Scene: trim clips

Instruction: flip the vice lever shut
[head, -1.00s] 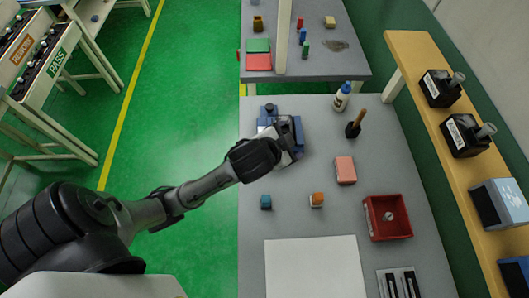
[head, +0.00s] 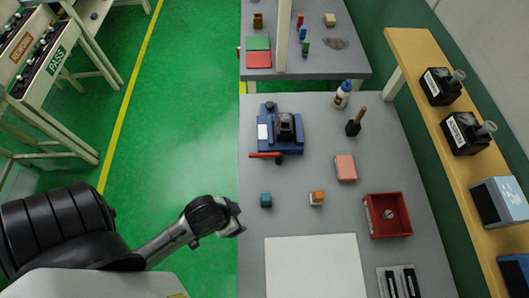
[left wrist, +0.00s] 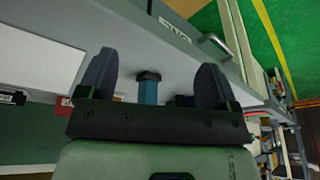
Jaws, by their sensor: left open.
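The blue vice (head: 268,143) with a dark jaw block stands at the upper left of the grey bench in the head view. My right gripper is out of view.
A teal cube (head: 266,200) and an orange-topped block (head: 317,198) sit nearest the gripper. A white sheet (head: 315,268), red bin (head: 369,222), pink block (head: 345,168), brush (head: 354,127) and bottle (head: 342,95) are also on the bench. Bare surface separates them.

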